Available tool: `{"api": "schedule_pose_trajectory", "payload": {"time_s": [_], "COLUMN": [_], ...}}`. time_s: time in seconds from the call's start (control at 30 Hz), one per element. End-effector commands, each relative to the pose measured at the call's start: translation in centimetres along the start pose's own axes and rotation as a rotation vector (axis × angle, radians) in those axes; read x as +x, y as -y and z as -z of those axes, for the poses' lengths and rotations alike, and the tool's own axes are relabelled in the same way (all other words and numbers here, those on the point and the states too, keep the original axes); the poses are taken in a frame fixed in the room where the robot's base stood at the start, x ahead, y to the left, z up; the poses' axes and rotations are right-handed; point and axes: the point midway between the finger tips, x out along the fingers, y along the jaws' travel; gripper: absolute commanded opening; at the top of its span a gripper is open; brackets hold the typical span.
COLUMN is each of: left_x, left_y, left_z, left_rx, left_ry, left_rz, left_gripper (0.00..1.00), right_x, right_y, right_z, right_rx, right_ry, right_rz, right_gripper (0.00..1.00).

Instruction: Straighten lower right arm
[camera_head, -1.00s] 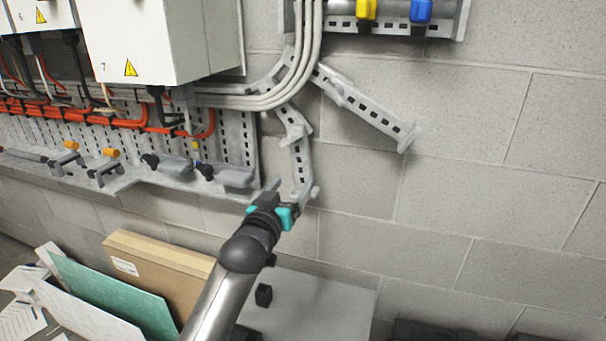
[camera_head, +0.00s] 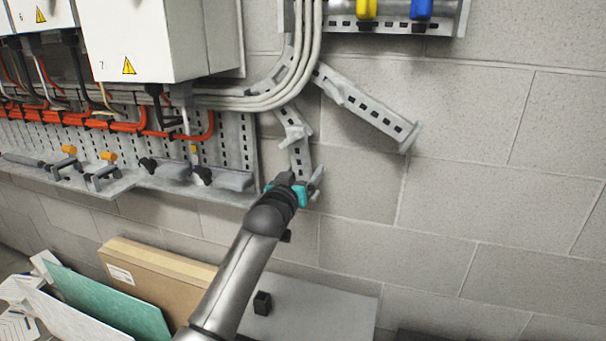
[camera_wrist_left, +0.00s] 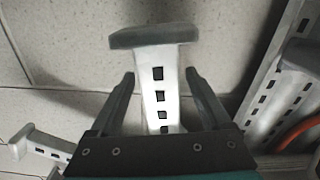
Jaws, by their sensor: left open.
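A grey slotted metal arm (camera_head: 300,155) hangs nearly straight down from the cable bend, slightly tilted. A second slotted arm (camera_head: 366,108) slants down to the right and ends in a small plate. My left gripper (camera_head: 299,181) is at the lower end of the hanging arm and hides part of it. In the left wrist view, my left gripper (camera_wrist_left: 160,78) is open, with one finger on each side of a slotted arm (camera_wrist_left: 158,62) that has an end plate. Gaps show beside both fingers; contact is not visible. My right gripper is not in view.
A perforated panel (camera_head: 228,135) with clamps and orange cables is left of the hanging arm. Grey cables (camera_head: 285,95) bend above it. A cardboard box (camera_head: 155,270) and a green board (camera_head: 105,295) stand below. The block wall (camera_head: 480,190) is clear to the right.

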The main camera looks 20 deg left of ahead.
Motion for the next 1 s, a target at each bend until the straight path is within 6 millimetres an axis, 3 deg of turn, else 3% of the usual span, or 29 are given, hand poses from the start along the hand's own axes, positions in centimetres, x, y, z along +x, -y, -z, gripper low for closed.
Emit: {"api": "schedule_pose_trajectory", "payload": {"time_s": [0.17,0.87,1.0], "left_x": [0.00,-0.03,-0.03], "left_y": [-0.02,0.00,0.00], "left_z": [0.02,0.00,-0.01], "left_rx": [0.000,0.000,0.000], "left_ry": [0.000,0.000,0.000], "left_rz": [0.000,0.000,0.000], "left_gripper": [0.81,0.03,0.00], "right_x": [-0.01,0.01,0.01], "right_y": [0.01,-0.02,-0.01], "right_z": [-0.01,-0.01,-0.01], "right_rx": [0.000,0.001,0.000], "right_ry": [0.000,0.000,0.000], "right_rz": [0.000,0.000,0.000], "right_gripper": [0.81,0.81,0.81]}}
